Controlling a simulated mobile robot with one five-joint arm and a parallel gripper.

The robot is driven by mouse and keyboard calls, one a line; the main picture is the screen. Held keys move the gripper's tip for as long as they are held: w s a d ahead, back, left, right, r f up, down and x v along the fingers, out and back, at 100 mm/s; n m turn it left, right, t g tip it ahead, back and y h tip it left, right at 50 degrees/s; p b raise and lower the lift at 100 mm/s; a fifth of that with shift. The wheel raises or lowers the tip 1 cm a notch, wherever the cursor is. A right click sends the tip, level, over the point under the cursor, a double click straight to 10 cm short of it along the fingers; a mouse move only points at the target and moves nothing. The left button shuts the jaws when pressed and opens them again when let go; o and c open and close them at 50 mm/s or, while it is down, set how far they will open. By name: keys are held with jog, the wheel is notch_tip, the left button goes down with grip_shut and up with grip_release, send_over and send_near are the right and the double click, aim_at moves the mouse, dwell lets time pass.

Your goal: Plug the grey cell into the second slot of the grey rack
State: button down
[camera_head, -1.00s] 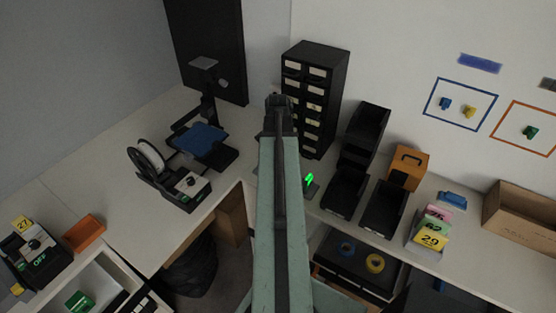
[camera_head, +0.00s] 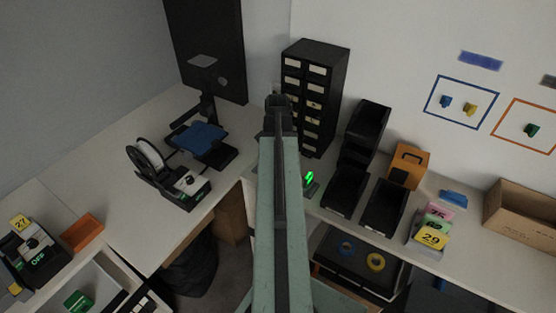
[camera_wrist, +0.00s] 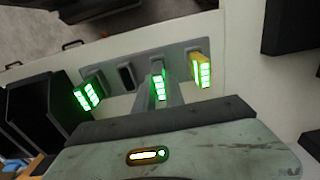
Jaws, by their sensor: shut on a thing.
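The grey rack (camera_wrist: 182,57) lies across the upper middle of the wrist view. My gripper (camera_wrist: 165,92) reaches over it, its two grey fingers shut on the grey cell (camera_wrist: 157,86), which shows a lit green face. The cell is upright at the third position from the left; its lower end is hidden, so I cannot tell how deep it sits. An empty dark slot (camera_wrist: 127,77) is just left of it. In the head view my arm hides my gripper and most of the rack; a green light (camera_head: 310,177) shows beside the arm.
A dark cell with green lights (camera_wrist: 87,97) stands at the rack's left end, and a yellow cell (camera_wrist: 200,70) stands close on the right. Black bins (camera_head: 345,190) and an orange box (camera_head: 409,163) stand to the right. A black drawer cabinet (camera_head: 316,95) stands behind.

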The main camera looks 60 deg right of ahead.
jog(key=shift+f+b, duration=0.5)
jog(key=shift+f, duration=0.1)
jog(key=c, duration=1.3)
grip_release()
jog(key=shift+c, duration=0.2)
jog(key=shift+r, duration=0.15)
